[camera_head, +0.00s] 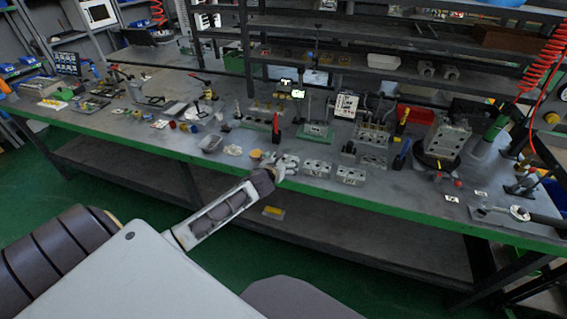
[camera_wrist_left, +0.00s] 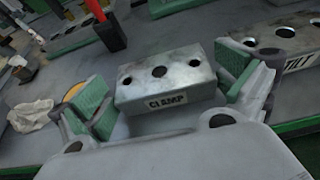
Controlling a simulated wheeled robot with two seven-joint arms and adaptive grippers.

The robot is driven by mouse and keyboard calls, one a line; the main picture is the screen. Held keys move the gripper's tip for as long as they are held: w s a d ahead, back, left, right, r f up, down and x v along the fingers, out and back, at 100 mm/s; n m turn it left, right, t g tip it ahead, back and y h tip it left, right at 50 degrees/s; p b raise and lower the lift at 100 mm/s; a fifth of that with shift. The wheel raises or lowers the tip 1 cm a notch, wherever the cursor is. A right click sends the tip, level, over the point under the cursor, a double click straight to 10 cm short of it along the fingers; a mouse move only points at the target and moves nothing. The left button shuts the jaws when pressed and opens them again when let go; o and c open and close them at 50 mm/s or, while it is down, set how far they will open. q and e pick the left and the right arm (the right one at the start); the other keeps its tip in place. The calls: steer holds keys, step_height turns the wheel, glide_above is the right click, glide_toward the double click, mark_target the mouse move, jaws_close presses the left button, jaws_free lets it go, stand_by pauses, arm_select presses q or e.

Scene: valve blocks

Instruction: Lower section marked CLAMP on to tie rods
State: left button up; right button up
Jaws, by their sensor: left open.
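The section marked CLAMP (camera_wrist_left: 165,78) is a grey metal block with three holes in its top and a white label on its front. It sits on the bench between the fingers of my left gripper (camera_wrist_left: 165,88). The green-padded fingers are open, one at each side of the block, and the left pad is close to its end. I cannot tell whether either pad touches it. In the head view my left gripper (camera_head: 274,173) is at the bench's front edge, beside a row of grey blocks. The tie rods are too small to pick out surely. My right gripper is not in view.
Another grey block (camera_wrist_left: 280,38), its label partly hidden, stands to the right. Two similar blocks (camera_head: 317,168) (camera_head: 350,175) stand along the front edge. A white cloth (camera_wrist_left: 35,115) lies to the left. Fixtures and tools crowd the bench behind; the front right is clearer.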

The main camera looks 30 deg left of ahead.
arm_select(q)
steer(key=shift+x, duration=1.15)
steer(key=shift+r, duration=0.1)
steer(key=c, duration=1)
